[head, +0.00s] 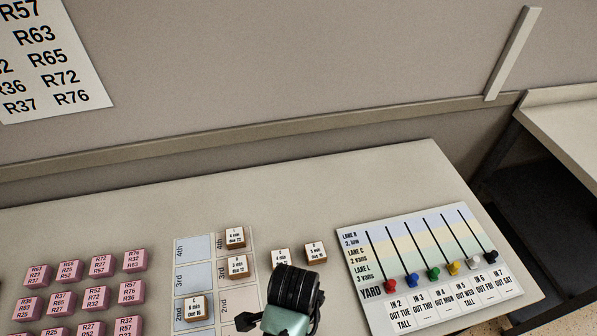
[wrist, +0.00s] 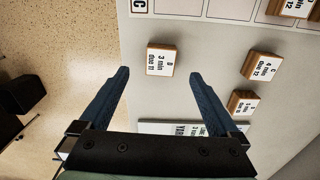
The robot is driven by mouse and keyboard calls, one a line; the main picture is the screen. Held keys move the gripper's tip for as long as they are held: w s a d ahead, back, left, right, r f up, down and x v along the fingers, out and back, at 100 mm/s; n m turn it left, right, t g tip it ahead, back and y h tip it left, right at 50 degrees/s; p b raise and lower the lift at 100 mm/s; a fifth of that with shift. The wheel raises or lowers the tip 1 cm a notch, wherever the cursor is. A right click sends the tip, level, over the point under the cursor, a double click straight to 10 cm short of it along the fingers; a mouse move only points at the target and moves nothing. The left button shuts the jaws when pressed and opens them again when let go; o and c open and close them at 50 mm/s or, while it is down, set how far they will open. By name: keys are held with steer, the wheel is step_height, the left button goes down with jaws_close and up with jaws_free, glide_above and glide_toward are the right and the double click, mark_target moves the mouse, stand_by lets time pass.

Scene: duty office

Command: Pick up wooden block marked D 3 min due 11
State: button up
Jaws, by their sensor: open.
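The wooden block with a white label reading 3 min due 11 (wrist: 161,60) lies on the table in the wrist view; its top letter is small and hard to read. It sits just past the fingertips, centred between them. My gripper (wrist: 160,74) is open and empty, with its two dark blue fingers apart, one to each side of the block's line. I cannot tell the height above it. In the head view my black and green wrist covers part of the table, and this block does not show there.
Two wooden blocks, 4 min due 12 (wrist: 262,66) and a 5 min one (wrist: 242,102), lie right of the block in the wrist view. A grid sheet (head: 194,249) holds several blocks. A yard board with coloured pegs (head: 400,240) and pink blocks (head: 68,271) flank it.

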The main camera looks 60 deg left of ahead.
steer(key=f, duration=0.7)
steer(key=shift+w+f, duration=0.1)
steer(key=shift+w, duration=0.1)
steer(key=c, duration=1.5)
